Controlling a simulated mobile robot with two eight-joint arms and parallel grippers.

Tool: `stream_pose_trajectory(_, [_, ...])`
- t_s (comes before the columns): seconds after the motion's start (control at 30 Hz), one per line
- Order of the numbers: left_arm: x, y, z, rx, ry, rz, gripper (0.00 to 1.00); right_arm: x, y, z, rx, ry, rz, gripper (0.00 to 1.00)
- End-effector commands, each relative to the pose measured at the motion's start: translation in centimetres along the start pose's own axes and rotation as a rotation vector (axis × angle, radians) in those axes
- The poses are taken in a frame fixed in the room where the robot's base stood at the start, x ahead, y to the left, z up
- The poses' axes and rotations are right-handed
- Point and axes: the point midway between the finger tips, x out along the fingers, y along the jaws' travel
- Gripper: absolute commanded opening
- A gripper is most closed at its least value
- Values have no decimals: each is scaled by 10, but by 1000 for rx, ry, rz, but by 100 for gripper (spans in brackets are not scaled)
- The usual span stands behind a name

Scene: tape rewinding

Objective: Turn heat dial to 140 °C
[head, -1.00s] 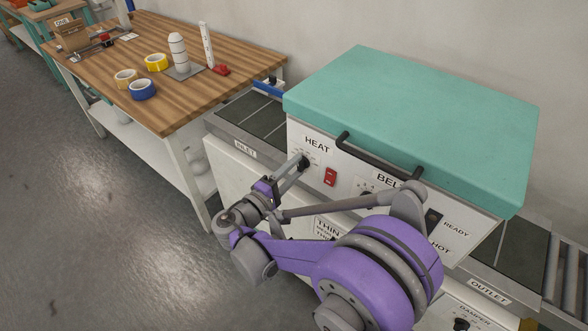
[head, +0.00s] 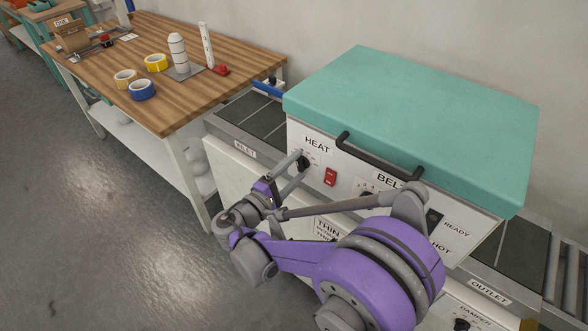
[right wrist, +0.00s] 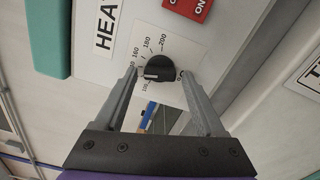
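The black heat dial (head: 303,163) sits under the HEAT label on the front panel of the teal-lidded machine. In the right wrist view the dial (right wrist: 158,68) has a scale around it, with 100, 160, 180 and 200 legible. Its pale mark points left, between 100 and 160; the left fingertip partly covers the numbers there. My right gripper (right wrist: 158,72) is open, with one finger on each side of the dial and gaps beside it. In the head view the right gripper (head: 296,163) reaches the dial from the lower left. My left gripper is not in view.
A red switch (head: 330,177) is just right of the dial. A black handle (head: 375,160) runs along the lid (head: 410,110) above. The wooden table (head: 190,95) with tape rolls stands at the left. Open floor lies at lower left.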

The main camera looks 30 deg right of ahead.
Motion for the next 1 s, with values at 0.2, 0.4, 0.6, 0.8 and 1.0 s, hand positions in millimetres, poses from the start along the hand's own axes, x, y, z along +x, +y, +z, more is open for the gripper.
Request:
stream_pose_trajectory(0.2, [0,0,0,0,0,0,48,0,0,0,0,0,1,80])
stream_pose_trajectory(0.4, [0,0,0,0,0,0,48,-6,0,-1,0,2,1,80])
stream_pose_trajectory(0.6, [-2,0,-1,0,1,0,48,-41,1,-1,0,6,1,80])
stream_pose_trajectory(0.8, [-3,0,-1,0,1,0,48,-81,1,-1,0,5,1,80])
stream_pose_trajectory(1.0, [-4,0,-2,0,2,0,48,-104,0,0,0,2,1,80])
